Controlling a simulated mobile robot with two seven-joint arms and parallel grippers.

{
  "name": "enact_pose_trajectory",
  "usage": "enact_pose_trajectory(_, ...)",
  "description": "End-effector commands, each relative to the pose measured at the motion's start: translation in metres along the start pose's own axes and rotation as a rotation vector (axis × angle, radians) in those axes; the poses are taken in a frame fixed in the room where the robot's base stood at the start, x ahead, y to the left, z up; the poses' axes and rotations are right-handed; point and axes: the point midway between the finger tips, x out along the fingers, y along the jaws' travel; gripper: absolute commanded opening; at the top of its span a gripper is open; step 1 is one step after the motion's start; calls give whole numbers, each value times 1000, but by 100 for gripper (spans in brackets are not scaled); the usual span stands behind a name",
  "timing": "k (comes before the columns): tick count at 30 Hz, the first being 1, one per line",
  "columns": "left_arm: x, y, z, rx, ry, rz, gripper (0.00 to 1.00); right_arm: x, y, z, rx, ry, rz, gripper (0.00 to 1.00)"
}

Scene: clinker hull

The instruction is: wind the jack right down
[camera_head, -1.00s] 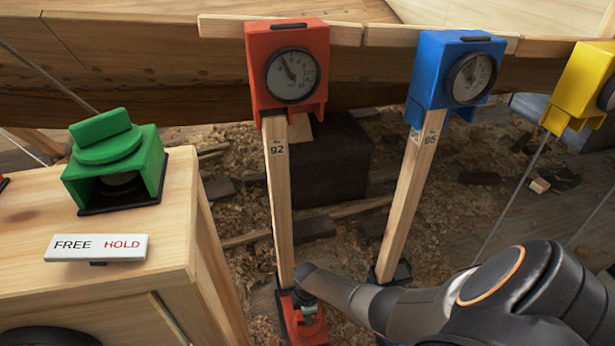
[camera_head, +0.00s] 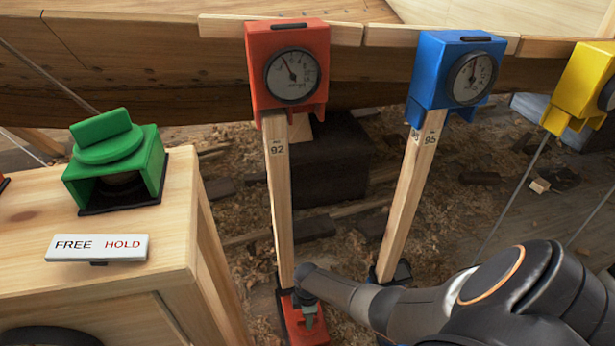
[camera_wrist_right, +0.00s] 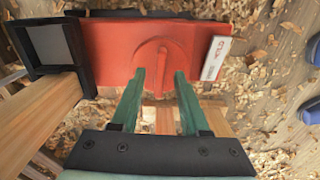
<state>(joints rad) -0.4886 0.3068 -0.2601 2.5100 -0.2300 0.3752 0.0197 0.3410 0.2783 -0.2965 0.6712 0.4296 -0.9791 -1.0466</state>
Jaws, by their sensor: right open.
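The red jack (camera_head: 303,325) stands on the ground at the foot of the wooden post marked 92 (camera_head: 278,200). In the right wrist view its red body (camera_wrist_right: 115,60) carries a round red knob (camera_wrist_right: 160,68) with a raised bar across it. My right gripper (camera_wrist_right: 161,75) is open, with its green fingertips on either side of the knob; I cannot tell whether they touch it. In the head view the right gripper (camera_head: 309,318) is over the jack and hides part of it. My left gripper is in neither view.
A red gauge box (camera_head: 288,70) tops the post, under the hull plank. A blue gauge box (camera_head: 455,75) and a yellow one (camera_head: 582,88) stand to the right. A green knob unit (camera_head: 115,165) and a FREE/HOLD sign (camera_head: 97,248) are on the wooden bench. Shavings cover the ground.

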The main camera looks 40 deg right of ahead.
Motion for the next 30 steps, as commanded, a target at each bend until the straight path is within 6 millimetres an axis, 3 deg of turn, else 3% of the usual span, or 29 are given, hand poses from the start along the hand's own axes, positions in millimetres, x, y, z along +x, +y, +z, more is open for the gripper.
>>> enact_pose_trajectory(5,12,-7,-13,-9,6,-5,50,-21,0,1,0,0,1,45)
enact_pose_trajectory(18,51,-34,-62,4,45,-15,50,-101,0,0,-1,-1,1,45)
enact_pose_trajectory(24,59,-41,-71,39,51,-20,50,-120,0,0,-1,0,0,45)
enact_pose_trajectory(30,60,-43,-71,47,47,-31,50,-124,0,0,0,0,0,45)
